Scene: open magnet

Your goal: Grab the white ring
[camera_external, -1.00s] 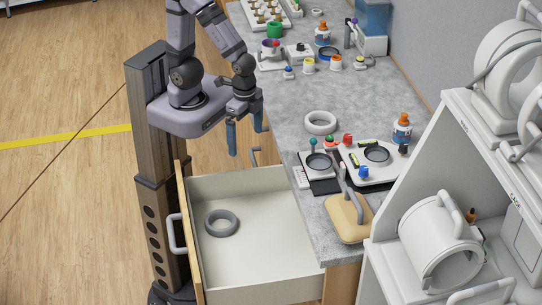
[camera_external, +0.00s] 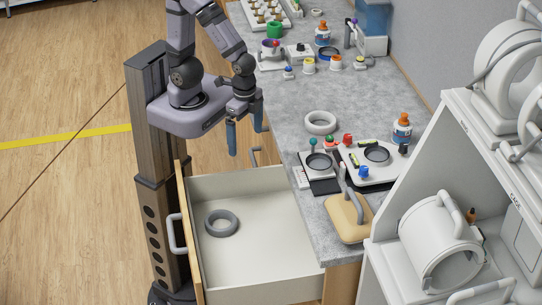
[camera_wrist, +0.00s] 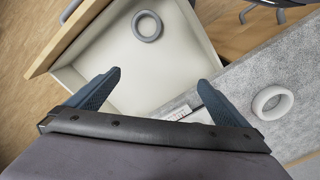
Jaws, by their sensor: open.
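The white ring (camera_external: 320,122) lies flat on the grey counter, behind the small black-and-white devices. It also shows in the wrist view (camera_wrist: 272,102), at the right, beyond my right finger. My gripper (camera_external: 246,137) points down beside the counter's left edge, above and behind the open drawer. In the wrist view my gripper (camera_wrist: 160,85) has its two blue fingers wide apart with nothing between them. The ring is apart from the gripper, to its right in both views.
A grey ring (camera_external: 221,223) lies in the open drawer (camera_external: 255,195). Devices with coloured knobs (camera_external: 365,160) and a tan block with a handle (camera_external: 348,218) stand near the white ring. An orange-capped bottle (camera_external: 402,130) stands right of it.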

